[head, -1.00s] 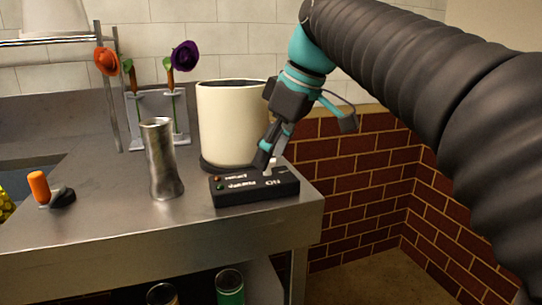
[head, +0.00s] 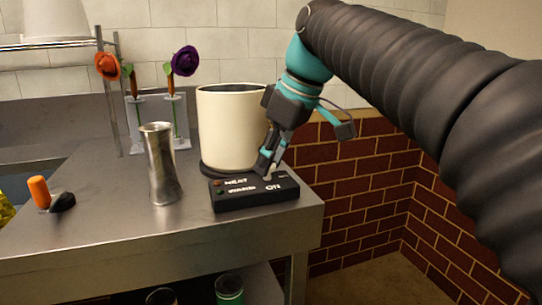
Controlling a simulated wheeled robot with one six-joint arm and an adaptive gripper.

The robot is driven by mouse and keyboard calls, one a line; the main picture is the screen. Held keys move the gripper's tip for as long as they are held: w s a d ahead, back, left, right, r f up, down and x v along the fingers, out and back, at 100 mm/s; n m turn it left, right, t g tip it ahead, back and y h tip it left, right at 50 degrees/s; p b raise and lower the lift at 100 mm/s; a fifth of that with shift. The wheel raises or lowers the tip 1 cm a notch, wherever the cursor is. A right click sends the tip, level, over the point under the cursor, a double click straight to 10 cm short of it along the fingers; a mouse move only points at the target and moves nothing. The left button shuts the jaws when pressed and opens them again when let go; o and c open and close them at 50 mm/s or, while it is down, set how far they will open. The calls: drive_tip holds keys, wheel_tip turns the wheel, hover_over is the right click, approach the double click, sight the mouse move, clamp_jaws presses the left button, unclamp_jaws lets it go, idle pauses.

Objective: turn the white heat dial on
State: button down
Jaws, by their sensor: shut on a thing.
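A black control box (head: 240,200) sits near the front right corner of the steel counter. White lettering on it seems to read HEAT and ON, with small indicator lights at its left end. My gripper (head: 266,173) reaches down to the box's back right part and is shut on the white heat dial (head: 268,178). Only a little of the dial shows by the fingertips. Its pointing direction cannot be told.
A cream pot (head: 230,125) on a dark base stands right behind the box. Flowers (head: 184,62) stand in a rack at the back. The counter's front (head: 120,225) is clear.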

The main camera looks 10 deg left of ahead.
drive_tip(key=m, duration=0.2)
drive_tip(key=m+t+p, duration=0.1)
drive_tip(key=shift+s+a+r+m+h, duration=0.1)
drive_tip(key=shift+s+m+h, duration=0.05)
drive_tip(key=shift+m+h, duration=0.2)
drive_tip(key=m, duration=0.2)
drive_tip(key=m+t+h, duration=0.1)
drive_tip(key=m, duration=0.1)
drive_tip(key=shift+s+a+m+t+p, duration=0.1)
drive_tip(key=shift+a+m+t+p, duration=0.05)
drive_tip(key=shift+m+t+p, duration=0.15)
drive_tip(key=m+h, duration=0.1)
drive_tip(key=m, duration=0.1)
drive_tip(key=m+h, duration=0.1)
drive_tip(key=m, duration=0.1)
drive_tip(key=shift+a+m+t, duration=0.1)
drive_tip(key=shift+m+t, duration=0.15)
drive_tip(key=shift+t, duration=0.05)
drive_tip(key=shift+a+m+h, duration=0.1)
drive_tip(key=shift+m+h, duration=0.65)
drive_tip(key=shift+m, duration=1.55)
drive_tip(key=c, duration=0.8)
unclamp_jaws()
